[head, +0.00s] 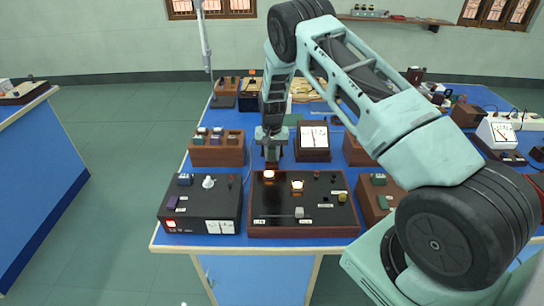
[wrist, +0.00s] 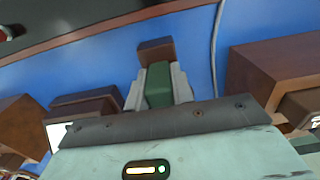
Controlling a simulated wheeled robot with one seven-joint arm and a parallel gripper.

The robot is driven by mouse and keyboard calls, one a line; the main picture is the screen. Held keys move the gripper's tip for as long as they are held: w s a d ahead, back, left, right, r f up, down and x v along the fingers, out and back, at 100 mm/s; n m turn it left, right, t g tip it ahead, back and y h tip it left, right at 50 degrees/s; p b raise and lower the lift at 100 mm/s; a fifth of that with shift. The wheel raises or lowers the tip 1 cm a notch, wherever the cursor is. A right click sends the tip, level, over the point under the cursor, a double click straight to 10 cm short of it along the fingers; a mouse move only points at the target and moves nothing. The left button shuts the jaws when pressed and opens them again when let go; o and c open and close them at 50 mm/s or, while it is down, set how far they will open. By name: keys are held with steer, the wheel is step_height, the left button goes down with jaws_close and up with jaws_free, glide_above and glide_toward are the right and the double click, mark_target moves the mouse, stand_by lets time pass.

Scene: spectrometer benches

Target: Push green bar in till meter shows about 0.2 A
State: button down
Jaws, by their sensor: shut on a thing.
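The green bar (wrist: 158,85) is between the two pale fingers of my gripper (wrist: 159,86) in the wrist view. My gripper is shut on it. A brown block (wrist: 155,52) shows just beyond the fingertips; I cannot tell whether it is joined to the bar. In the head view my gripper (head: 271,152) points down behind the black panel with the wooden rim, and the bar cannot be made out there. A meter (head: 313,137) with a white face in a brown case stands just right of my gripper. Its needle is too small to read.
The black panel (head: 325,207) stands in front of my gripper, with a lit lamp and knobs. A black box (head: 192,215) is at its left. A brown box (head: 217,152) stands left of my gripper. Another white meter (head: 503,132) is far right. Some blue bench top lies bare between them.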

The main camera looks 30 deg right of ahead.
steer(key=shift+w+d+b, duration=0.3)
steer(key=shift+w+d, duration=0.35)
steer(key=shift+w, duration=0.3)
steer(key=shift+s+a, duration=0.1)
steer(key=c, duration=1.2)
jaws_free()
step_height(320, 180, up, 18)
steer(key=b, duration=0.3)
steer(key=shift+f+b, duration=0.25)
steer(key=shift+b, duration=0.05)
